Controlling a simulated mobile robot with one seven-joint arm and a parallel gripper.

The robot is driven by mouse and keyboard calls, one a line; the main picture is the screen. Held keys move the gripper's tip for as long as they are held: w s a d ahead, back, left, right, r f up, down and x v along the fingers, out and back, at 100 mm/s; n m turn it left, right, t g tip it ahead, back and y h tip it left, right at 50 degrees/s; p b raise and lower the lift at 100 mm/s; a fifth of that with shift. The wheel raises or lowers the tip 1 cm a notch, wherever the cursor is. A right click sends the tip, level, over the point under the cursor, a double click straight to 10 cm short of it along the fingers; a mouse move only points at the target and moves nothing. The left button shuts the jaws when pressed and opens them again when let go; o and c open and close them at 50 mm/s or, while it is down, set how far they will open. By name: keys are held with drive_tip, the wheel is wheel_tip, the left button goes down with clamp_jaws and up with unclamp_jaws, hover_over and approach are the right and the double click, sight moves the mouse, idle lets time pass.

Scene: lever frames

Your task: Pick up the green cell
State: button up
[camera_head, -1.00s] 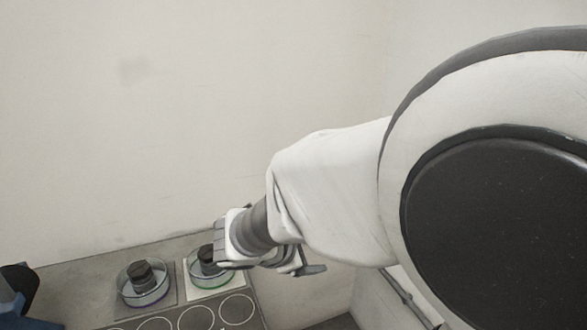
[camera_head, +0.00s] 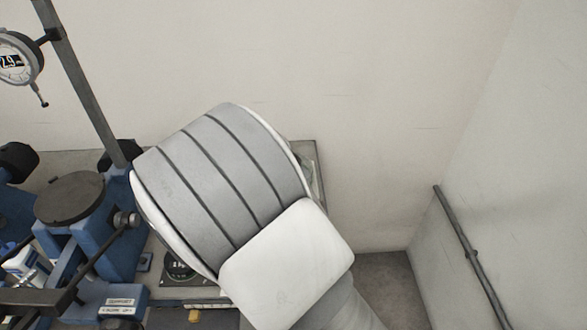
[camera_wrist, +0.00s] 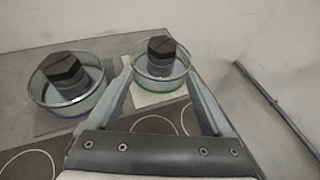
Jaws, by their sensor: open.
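The green cell (camera_wrist: 150,83) is a round clear dish with a green lower rim and a dark hex-headed piece (camera_wrist: 161,50) standing in it. It sits on a white square at the top middle of the wrist view. My gripper (camera_wrist: 159,70) is open, its two fingers reaching toward the near left and right sides of the cell. I cannot tell whether they touch it. In the head view my arm covers the gripper and nearly all of the cell area.
A similar purple-rimmed cell (camera_wrist: 88,102) stands close on the left, near my left finger. A blue test rig (camera_head: 85,238) with a dial gauge (camera_head: 17,60) on a post stands left of my arm. A wall is behind, and a pipe (camera_head: 458,235) runs on the right.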

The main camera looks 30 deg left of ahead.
drive_tip(key=x, duration=0.7)
drive_tip(key=shift+w+f, duration=0.2)
drive_tip(key=shift+w, duration=0.15)
drive_tip(key=shift+p+x, duration=0.35)
drive_tip(key=shift+x, duration=2.45)
drive_tip(key=shift+d+f, duration=0.1)
clamp_jaws()
drive_tip(key=shift+r, duration=0.2)
